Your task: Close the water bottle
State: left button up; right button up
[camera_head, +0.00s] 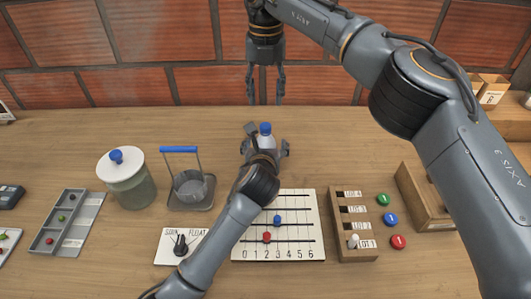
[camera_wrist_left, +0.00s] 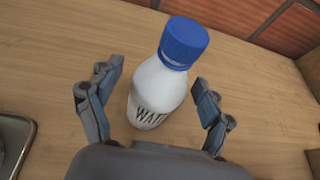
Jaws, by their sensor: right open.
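The white water bottle (camera_head: 266,143) stands upright on the table, with its blue cap (camera_head: 265,128) on top. In the left wrist view the bottle (camera_wrist_left: 158,92) shows part of its lettering and the blue cap (camera_wrist_left: 184,40) over the neck; I cannot tell how tight the cap is. My left gripper (camera_head: 264,146) is open, its fingers on either side of the bottle; the left wrist view shows gaps between the fingers (camera_wrist_left: 157,98) and the bottle. My right gripper (camera_head: 265,98) is open and empty, pointing down, above and behind the bottle in the head view.
A jar with a blue knob (camera_head: 127,180) and a blue-handled basket (camera_head: 188,186) stand left of the bottle. A slider board (camera_head: 306,233), a dial plate (camera_head: 170,257), a wooden slot block (camera_head: 352,250) and coloured discs (camera_head: 390,218) lie nearer. A brick wall (camera_head: 140,90) bounds the back.

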pick_arm(q)
grip_shut()
pick_arm(e)
jog(key=n, duration=0.3)
jog(key=shift+n, duration=0.3)
jog(key=n, duration=0.8)
jog(key=shift+n, duration=0.4)
jog(key=n, duration=0.8)
jog(key=shift+n, duration=0.4)
jog(key=n, duration=0.8)
jog(key=shift+n, duration=0.4)
jog(key=n, duration=0.6)
